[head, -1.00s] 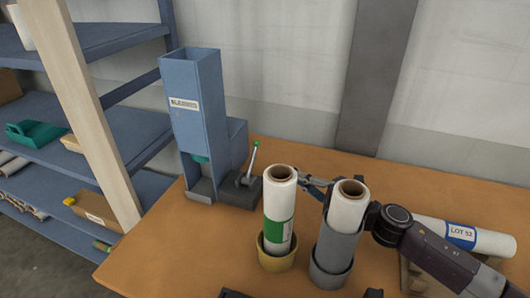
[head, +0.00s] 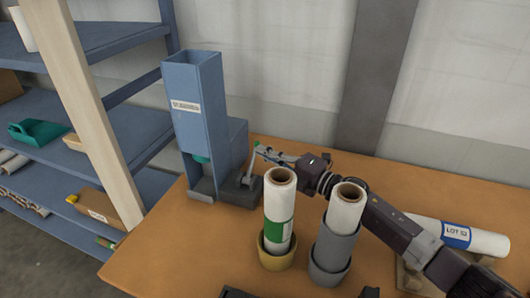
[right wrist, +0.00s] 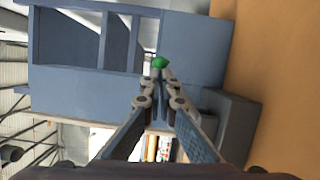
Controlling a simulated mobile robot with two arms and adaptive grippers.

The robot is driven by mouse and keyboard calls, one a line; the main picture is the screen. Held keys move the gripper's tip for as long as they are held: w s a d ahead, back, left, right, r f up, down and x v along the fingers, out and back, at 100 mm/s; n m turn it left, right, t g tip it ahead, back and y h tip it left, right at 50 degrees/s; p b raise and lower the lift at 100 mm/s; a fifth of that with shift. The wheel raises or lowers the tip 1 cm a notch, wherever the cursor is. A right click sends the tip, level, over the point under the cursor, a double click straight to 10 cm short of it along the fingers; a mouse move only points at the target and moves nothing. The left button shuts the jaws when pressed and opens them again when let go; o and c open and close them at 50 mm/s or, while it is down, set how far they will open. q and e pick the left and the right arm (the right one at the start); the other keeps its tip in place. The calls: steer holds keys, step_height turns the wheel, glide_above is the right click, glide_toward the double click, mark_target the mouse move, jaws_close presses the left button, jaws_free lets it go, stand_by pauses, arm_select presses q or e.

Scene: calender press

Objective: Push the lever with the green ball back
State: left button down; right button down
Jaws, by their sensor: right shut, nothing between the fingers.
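The lever (head: 250,166) rises from a dark block at the right foot of the blue press (head: 200,120). Its green ball (head: 257,143) is at the top, and the lever leans a little right in the head view. My right gripper (head: 263,152) is shut and empty, with its fingertips right at the ball. In the right wrist view the green ball (right wrist: 160,62) shows just beyond the closed fingertips (right wrist: 158,74). I cannot tell whether they touch. My left gripper is not in view.
Two upright rolls stand in a yellow cup (head: 276,253) and a grey cup (head: 328,265), in front of my right arm. A roll labelled LOT 52 (head: 485,241) lies at the right. Blue shelves (head: 130,120) stand left. The tabletop (head: 180,250) is clear at front left.

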steer(key=w+f+m+p, duration=0.1)
steer(key=p, duration=0.1)
steer(key=f+m+g+p, duration=0.1)
steer(key=m+p, duration=0.1)
steer(key=shift+w+d+h, duration=0.3)
steer(key=shift+w+d, duration=0.05)
stand_by(0.3)
